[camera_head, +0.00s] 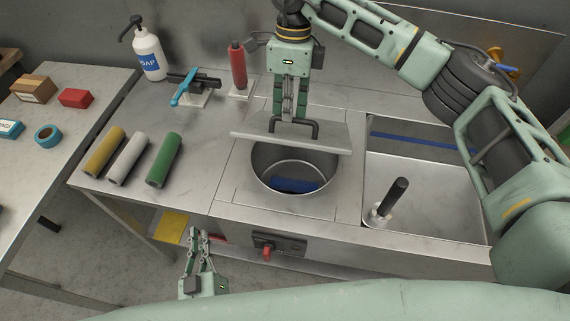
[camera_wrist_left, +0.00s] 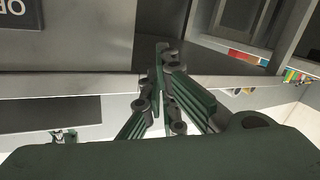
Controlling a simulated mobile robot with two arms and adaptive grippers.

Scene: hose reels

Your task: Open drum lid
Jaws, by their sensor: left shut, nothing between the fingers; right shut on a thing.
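The drum lid (camera_head: 330,137) is a flat grey plate with a dark handle (camera_head: 293,124) on top. It is raised at a tilt above the round drum opening (camera_head: 294,170) in the counter. The opening is uncovered at the front, and something blue shows inside. My right gripper (camera_head: 291,117) points down from above and is shut on the lid's handle. My left gripper (camera_head: 197,234) is shut and empty, low in front of the counter's front edge. It also shows in the left wrist view (camera_wrist_left: 162,48), with its fingertips together.
Yellow, white and green rolls (camera_head: 128,157) lie on the counter left of the drum. A soap bottle (camera_head: 149,55), a blue-handled tool (camera_head: 188,88) and a red cylinder (camera_head: 238,64) stand behind. A sink basin (camera_head: 440,205) with an upright black handle (camera_head: 393,196) lies right. A red knob (camera_head: 267,254) sits on the front panel.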

